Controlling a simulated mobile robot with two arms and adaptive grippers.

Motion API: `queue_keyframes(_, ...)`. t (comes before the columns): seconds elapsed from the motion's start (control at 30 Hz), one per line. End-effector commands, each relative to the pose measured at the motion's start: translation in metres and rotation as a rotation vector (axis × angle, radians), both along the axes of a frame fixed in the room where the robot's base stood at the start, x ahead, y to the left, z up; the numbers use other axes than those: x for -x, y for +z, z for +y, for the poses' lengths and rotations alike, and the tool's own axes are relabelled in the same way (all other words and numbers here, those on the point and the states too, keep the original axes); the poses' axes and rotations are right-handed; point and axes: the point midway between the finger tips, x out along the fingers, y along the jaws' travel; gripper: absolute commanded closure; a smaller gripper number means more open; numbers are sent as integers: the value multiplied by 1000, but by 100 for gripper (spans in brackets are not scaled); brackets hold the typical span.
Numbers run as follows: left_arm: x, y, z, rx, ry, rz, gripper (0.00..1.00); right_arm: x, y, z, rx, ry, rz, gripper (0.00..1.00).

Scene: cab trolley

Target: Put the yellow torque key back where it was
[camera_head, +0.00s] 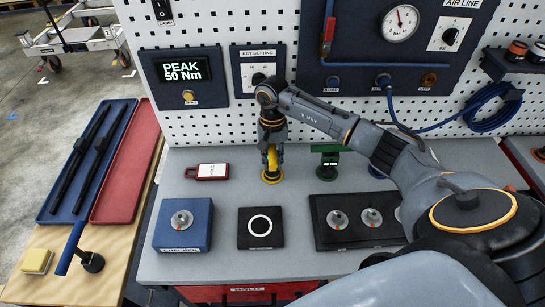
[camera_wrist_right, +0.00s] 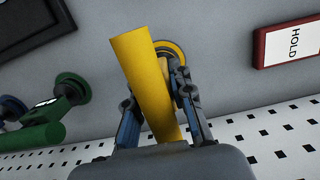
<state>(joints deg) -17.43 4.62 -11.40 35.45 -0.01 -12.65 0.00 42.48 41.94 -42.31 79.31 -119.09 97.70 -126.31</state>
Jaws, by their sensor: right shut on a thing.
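The yellow torque key (camera_head: 272,158) is in my right gripper (camera_head: 271,150), low over the grey bench at the foot of the pegboard. In the right wrist view, the yellow bar of the key (camera_wrist_right: 145,80) lies between the two fingers of the right gripper (camera_wrist_right: 160,100). A yellow round base (camera_head: 271,177) with a grey centre is at the key's lower end; it also shows in the wrist view (camera_wrist_right: 178,52). Whether this base touches the bench or is part of the key, I cannot tell. My left gripper is out of view.
A green key (camera_head: 328,158) stands to the right, and a blue one (camera_head: 377,171) is partly behind my arm. A red-framed HOLD tag (camera_head: 207,171) lies left. A blue box (camera_head: 182,226), a black ring pad (camera_head: 261,228) and a dark knob panel (camera_head: 345,236) are in front.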

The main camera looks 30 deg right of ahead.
Motion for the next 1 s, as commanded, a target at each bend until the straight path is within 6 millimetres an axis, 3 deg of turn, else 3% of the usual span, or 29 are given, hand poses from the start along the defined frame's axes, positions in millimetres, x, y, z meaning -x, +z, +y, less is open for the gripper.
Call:
queue_keyframes(0.23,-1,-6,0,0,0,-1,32,-1,-3,0,0,0,-2,100)
queue_keyframes(0.27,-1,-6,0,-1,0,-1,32,0,-3,0,1,0,-1,76)
queue_keyframes(0.37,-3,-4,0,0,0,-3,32,0,-2,0,0,-1,-1,56)
queue_keyframes(0.77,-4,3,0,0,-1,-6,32,0,3,0,-1,-1,0,55)
queue_keyframes(0.8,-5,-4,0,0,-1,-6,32,-2,5,-1,0,0,-4,55)
queue_keyframes(1.0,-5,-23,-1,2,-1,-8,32,-7,41,-3,1,-1,-9,55)
